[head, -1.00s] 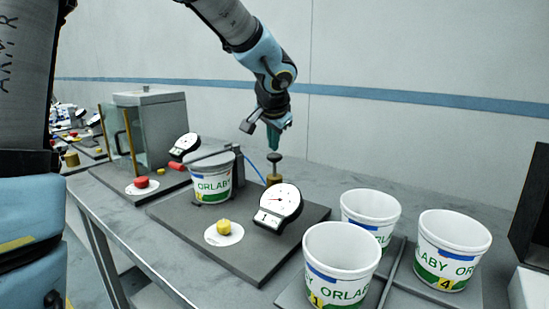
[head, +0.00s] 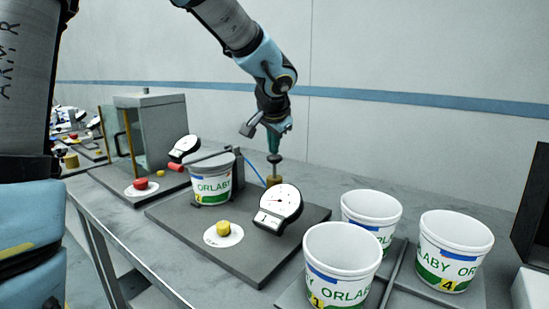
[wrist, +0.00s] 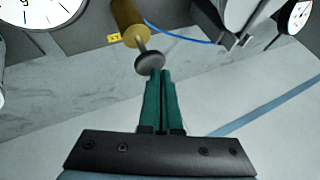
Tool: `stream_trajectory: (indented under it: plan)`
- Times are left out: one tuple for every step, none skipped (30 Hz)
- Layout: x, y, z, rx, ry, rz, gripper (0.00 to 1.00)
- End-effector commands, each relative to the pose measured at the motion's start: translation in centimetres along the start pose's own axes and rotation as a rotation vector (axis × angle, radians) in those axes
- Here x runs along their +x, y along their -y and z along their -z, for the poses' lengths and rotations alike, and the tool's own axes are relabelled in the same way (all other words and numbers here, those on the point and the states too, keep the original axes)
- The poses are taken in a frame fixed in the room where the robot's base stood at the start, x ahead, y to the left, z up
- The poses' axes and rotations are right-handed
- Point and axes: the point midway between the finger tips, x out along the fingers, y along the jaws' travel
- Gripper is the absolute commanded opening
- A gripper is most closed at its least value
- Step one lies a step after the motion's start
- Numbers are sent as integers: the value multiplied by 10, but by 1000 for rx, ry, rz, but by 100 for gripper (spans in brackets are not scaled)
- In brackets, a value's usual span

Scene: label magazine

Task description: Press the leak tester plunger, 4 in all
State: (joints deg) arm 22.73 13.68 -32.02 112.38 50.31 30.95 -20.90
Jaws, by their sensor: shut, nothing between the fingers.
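The leak tester plunger (head: 275,158) is a dark round cap on a thin rod above a brass cylinder (head: 274,181), behind the dial gauge (head: 279,203). The plunger cap also shows in the wrist view (wrist: 150,61), with the brass cylinder (wrist: 127,20) beyond it. My gripper (head: 274,150) points down over the cap, its teal fingers shut together and empty. In the wrist view the fingertips (wrist: 158,73) are at the cap's near edge and seem to touch it. A tub (head: 212,184) marked 2 sits on the tester plate under a red-handled lever.
A yellow button (head: 223,229) on a white disc is at the plate's front. Several white tubs (head: 341,262) stand on a tray at the right. A glass-sided case (head: 150,130) with a red button (head: 140,184) is at the left. A blue hose runs near the plunger.

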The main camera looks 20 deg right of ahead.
Motion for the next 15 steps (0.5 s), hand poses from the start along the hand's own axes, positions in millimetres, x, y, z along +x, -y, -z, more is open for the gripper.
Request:
stream_trajectory:
  plan:
    - [1,-1,-1,0,0,0,0]
    - [1,-1,-1,0,0,0,0]
    - [2,-1,-1,0,0,0,0]
    - [2,-1,-1,0,0,0,0]
    - [2,-1,-1,0,0,0,0]
    - [3,-1,-2,0,0,0,0]
    - [3,-2,-2,0,0,0,0]
    - [3,-2,-2,0,0,0,0]
    - [4,-2,-2,0,0,0,0]
    - [4,-2,-2,0,0,0,0]
    - [4,-2,-2,0,0,0,0]
    - [4,-2,-2,0,1,0,0]
    - [5,-2,-3,0,1,0,0]
    - [5,-3,-3,0,1,0,0]
    - [5,-3,-3,0,1,0,0]
